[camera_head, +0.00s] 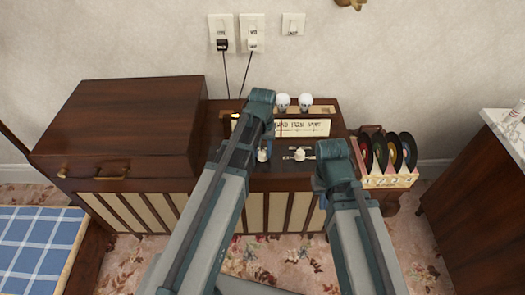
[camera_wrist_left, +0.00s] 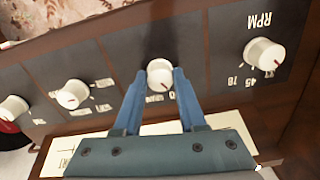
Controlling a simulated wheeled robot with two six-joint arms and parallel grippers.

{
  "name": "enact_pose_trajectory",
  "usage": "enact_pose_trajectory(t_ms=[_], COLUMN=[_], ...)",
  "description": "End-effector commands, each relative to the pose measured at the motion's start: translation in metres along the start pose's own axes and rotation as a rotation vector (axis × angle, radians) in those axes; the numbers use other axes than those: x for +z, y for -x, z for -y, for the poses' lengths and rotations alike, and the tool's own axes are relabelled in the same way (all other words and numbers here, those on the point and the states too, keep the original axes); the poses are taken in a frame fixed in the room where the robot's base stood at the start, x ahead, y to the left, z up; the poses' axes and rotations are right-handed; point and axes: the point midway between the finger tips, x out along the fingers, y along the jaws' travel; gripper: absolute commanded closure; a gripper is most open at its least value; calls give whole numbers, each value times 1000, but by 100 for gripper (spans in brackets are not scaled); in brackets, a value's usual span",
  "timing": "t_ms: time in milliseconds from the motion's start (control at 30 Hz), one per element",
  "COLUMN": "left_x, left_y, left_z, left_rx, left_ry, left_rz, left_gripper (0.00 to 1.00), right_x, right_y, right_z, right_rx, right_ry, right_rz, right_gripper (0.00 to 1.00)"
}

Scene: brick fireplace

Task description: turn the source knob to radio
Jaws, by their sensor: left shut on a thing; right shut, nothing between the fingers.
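The console (camera_head: 290,180) has a dark control panel with several white round knobs in a row. In the left wrist view, my left gripper (camera_wrist_left: 160,74) is shut on a white knob (camera_wrist_left: 158,80), one finger on each side. The lettering by this knob is partly hidden by the fingers, so I cannot read it. Another white knob (camera_wrist_left: 72,94) with small labels around it is beside it; it also shows in the head view (camera_head: 300,154). The labels are too small to read. My right gripper (camera_head: 323,201) is shut and empty in front of the console, mostly hidden by its arm.
A knob marked RPM (camera_wrist_left: 265,53) with 45 and 78 is on the other side of the held knob. A record rack (camera_head: 388,180) stands right of the console. Two white bulbs (camera_head: 294,102) stand at its back. A wooden cabinet lid (camera_head: 125,120) is at left.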

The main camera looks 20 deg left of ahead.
Motion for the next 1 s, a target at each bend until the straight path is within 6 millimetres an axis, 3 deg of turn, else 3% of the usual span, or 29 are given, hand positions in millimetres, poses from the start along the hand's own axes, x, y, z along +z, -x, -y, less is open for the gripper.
enact_pose_trajectory(t_ms=[367,400,567,1000], left_x=[0,0,0,0], left_y=[0,0,0,5], left_z=[0,0,0,0], left_rx=[0,0,0,0], left_ry=[5,5,4,4], left_rz=[0,0,0,0], left_gripper=[100,56,30,30], right_x=[0,0,0,0], right_y=[0,0,0,5], right_z=[0,0,0,0], right_rx=[0,0,0,0], right_ry=[0,0,0,0], right_rz=[0,0,0,0], right_gripper=[100,100,100,100])
